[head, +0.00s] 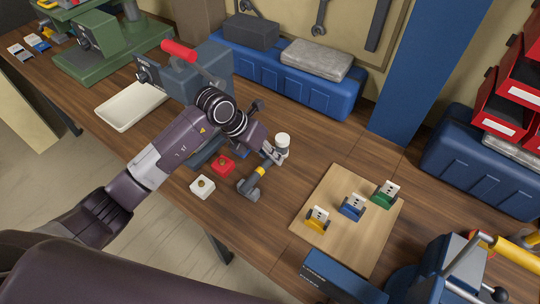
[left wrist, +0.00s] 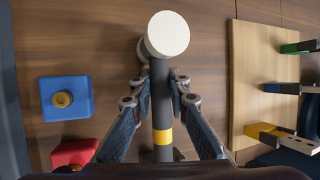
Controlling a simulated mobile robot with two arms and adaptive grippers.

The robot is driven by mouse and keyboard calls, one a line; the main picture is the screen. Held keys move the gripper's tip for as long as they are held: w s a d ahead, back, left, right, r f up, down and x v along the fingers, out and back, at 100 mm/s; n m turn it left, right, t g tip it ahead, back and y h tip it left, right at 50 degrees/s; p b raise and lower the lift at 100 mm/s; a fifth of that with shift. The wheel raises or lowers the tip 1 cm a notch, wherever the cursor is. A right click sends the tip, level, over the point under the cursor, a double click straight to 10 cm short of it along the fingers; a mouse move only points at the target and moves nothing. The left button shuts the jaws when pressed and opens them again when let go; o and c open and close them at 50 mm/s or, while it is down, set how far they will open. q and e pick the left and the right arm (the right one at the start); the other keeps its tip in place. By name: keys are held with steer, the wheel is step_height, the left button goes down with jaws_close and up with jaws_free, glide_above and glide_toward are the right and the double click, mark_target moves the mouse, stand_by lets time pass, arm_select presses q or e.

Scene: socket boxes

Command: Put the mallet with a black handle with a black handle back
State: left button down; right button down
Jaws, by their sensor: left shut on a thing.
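The mallet has a white-faced head (head: 283,140), a dark handle and a yellow band (head: 260,171). My left gripper (head: 274,156) is shut on its handle, close below the head. In the left wrist view the white face (left wrist: 167,33) points toward the camera, and the dark handle (left wrist: 161,100) runs down between the two fingers of the left gripper (left wrist: 160,86). The yellow band sits nearer the palm. The mallet is at or just above the wooden table; I cannot tell if it touches. My right gripper does not show.
A red box (head: 223,166) and a white box (head: 203,187) stand left of the mallet; a blue box (left wrist: 66,98) shows in the left wrist view. A blue toolbox (head: 270,78) stands behind. Bare table lies between.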

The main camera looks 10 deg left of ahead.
arm_select(q)
steer(key=shift+d+r, duration=0.1)
steer(key=shift+d, duration=0.1)
steer(key=shift+s+d, duration=0.1)
steer(key=c, duration=1.8)
jaws_free()
steer(key=shift+c, duration=0.2)
steer(key=shift+a, duration=0.2)
